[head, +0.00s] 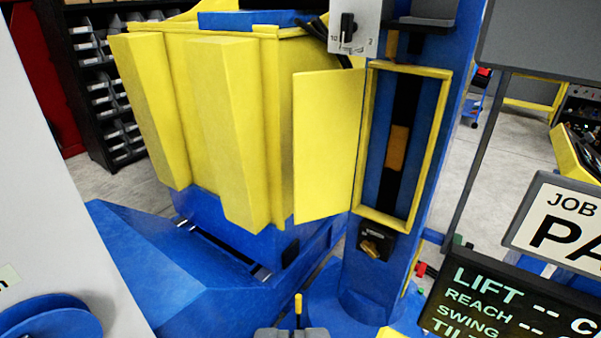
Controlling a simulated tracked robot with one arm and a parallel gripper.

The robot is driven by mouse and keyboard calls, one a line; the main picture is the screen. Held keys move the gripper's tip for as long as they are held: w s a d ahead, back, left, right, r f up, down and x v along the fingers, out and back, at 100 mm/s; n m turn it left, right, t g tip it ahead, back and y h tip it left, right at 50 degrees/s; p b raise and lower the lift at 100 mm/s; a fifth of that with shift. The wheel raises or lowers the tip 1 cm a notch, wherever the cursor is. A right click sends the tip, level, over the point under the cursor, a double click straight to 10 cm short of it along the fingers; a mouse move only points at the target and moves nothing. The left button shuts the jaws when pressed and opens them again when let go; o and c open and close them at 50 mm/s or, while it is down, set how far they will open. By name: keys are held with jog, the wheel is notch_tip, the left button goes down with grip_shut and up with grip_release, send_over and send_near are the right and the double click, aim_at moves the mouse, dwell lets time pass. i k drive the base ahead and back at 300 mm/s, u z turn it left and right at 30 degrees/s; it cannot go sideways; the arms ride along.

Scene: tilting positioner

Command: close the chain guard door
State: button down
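The chain guard door (327,147) is a flat yellow panel. It stands open, swung out to the left from the left side of a yellow-framed opening (442,128) in the blue column. Inside the opening show a dark vertical strip and an orange-brown block (398,148). Only a grey top edge of what looks like my gripper (291,333) shows at the bottom centre, well below the door and apart from it. A short yellow upright piece (298,311) rises just above it. The fingers are not clearly visible.
A large yellow ribbed housing (222,120) on a blue base stands left of the door. A grey switch box (354,28) sits above the opening and a black box with a brass-coloured knob (374,246) below it. Display signs (510,305) stand at the lower right.

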aim_at(328, 106)
jog(key=z, duration=0.05)
jog(key=i, duration=0.95)
jog(key=u, duration=1.1)
